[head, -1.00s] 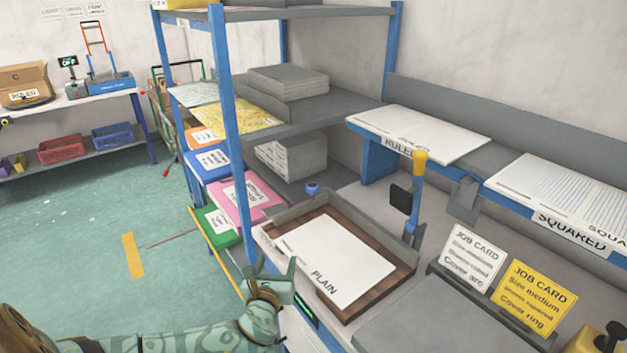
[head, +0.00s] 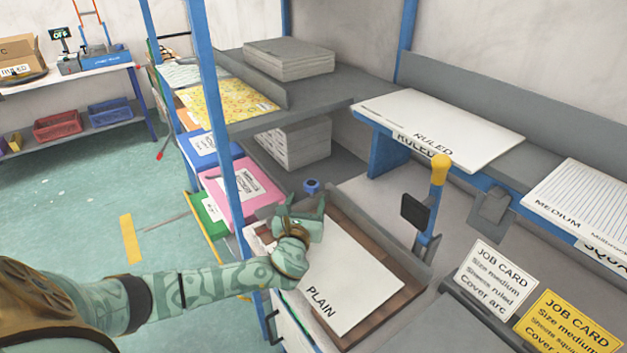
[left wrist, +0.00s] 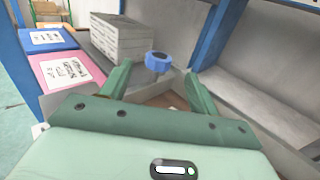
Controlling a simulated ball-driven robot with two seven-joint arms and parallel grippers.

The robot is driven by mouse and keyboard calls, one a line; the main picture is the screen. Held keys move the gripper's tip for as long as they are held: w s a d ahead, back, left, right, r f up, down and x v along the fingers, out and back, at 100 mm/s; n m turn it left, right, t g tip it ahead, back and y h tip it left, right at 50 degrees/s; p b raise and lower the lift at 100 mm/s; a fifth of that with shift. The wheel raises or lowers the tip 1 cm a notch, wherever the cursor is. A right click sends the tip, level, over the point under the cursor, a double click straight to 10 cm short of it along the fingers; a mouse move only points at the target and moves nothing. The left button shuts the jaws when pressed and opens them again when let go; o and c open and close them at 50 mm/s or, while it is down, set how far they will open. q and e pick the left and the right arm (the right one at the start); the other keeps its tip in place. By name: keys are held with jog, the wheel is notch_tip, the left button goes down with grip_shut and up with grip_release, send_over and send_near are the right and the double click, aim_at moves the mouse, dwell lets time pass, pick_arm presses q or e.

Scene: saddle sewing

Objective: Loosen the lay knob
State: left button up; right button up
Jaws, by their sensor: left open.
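A small blue knob (head: 311,187) stands at the far corner of the wooden-framed tray (head: 402,283) that holds paper marked PLAIN (head: 350,275). It also shows in the left wrist view (left wrist: 157,62), ahead of the fingertips and between them. My left gripper (head: 300,208) is open and empty, over the tray's far left part, just short of the knob. In the left wrist view the two green fingers (left wrist: 158,80) are spread apart, and I see no contact with the knob. My right gripper is not in view.
A blue shelf post (head: 222,130) stands left of the knob. A yellow-topped lever (head: 438,185) rises at the tray's right. Job cards (head: 497,280) stand front right.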

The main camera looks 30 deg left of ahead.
aim_at(313, 179)
pick_arm(q)
jog(key=b+x, duration=0.2)
jog(key=x, duration=0.7)
jog(key=shift+f, duration=0.2)
jog(key=shift+w+a+r, duration=0.1)
jog(key=shift+w+a, duration=0.15)
jog(key=shift+w, duration=0.25)
jog(key=shift+c, duration=0.3)
jog(key=c, duration=0.9)
